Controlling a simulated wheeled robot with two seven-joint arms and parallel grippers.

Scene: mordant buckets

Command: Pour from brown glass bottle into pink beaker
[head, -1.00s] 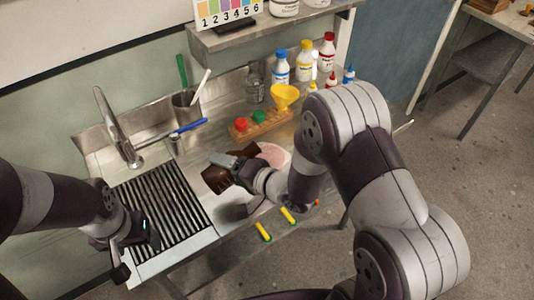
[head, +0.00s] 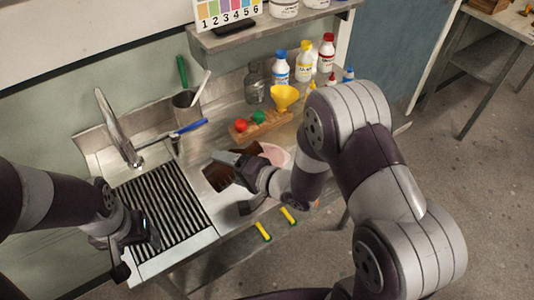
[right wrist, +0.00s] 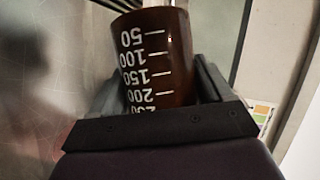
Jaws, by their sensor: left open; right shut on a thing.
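The brown glass bottle (head: 218,177) is held in my right gripper (head: 238,165) over the counter, just right of the sink's ribbed drainer. In the right wrist view the brown bottle (right wrist: 158,60) fills the space between the fingers, with white volume marks that read upside down. It looks tilted in the head view; its mouth is not clear. A pink round shape (head: 273,153), probably the pink beaker, shows just right of my right gripper, partly hidden by my right arm. No stream of liquid is visible. My left gripper (head: 133,252) is open and empty over the drainer's front left.
A wooden rack (head: 262,126) with red and green caps and a yellow funnel (head: 285,97) stand behind the pink shape. Several capped bottles (head: 304,62) stand at the back right. A steel cup (head: 186,108) with tools is by the tap (head: 120,125).

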